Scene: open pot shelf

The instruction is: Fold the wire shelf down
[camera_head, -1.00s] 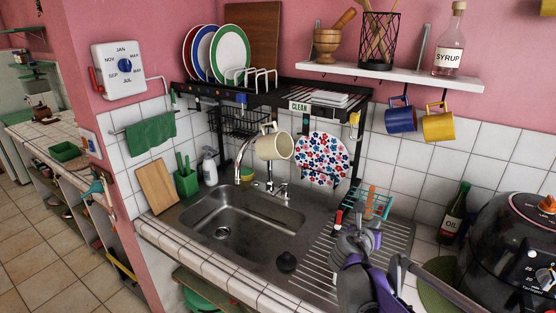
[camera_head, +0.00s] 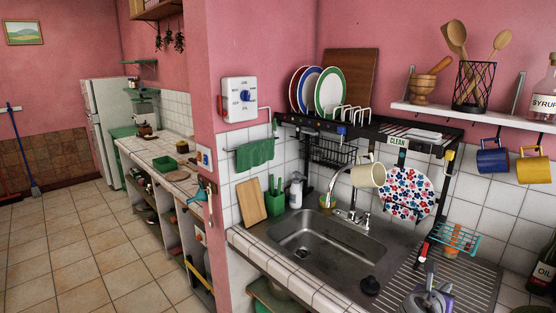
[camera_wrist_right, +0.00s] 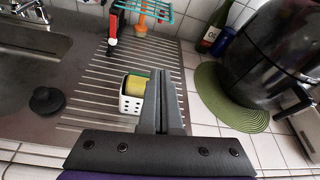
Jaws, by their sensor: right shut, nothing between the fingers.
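A small teal wire rack (camera_head: 455,238) hangs above the right side of the drainboard with an orange-handled brush at it; it also shows at the top of the right wrist view (camera_wrist_right: 146,8). A black wire basket (camera_head: 335,152) hangs under the black over-sink rack (camera_head: 365,130). I cannot tell which of these the wire shelf is. My right gripper (camera_head: 428,298) is low over the drainboard, in front of and below the teal rack. In the right wrist view its fingers (camera_wrist_right: 167,76) are together and empty, apart from the teal rack. My left gripper is out of view.
A cream mug (camera_head: 368,175) and a flowered round cloth (camera_head: 406,193) hang below the rack. In the right wrist view a white sponge holder (camera_wrist_right: 132,95) stands beside my fingers, and a black cooker (camera_wrist_right: 275,55) is at right. The sink (camera_head: 315,240) is empty.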

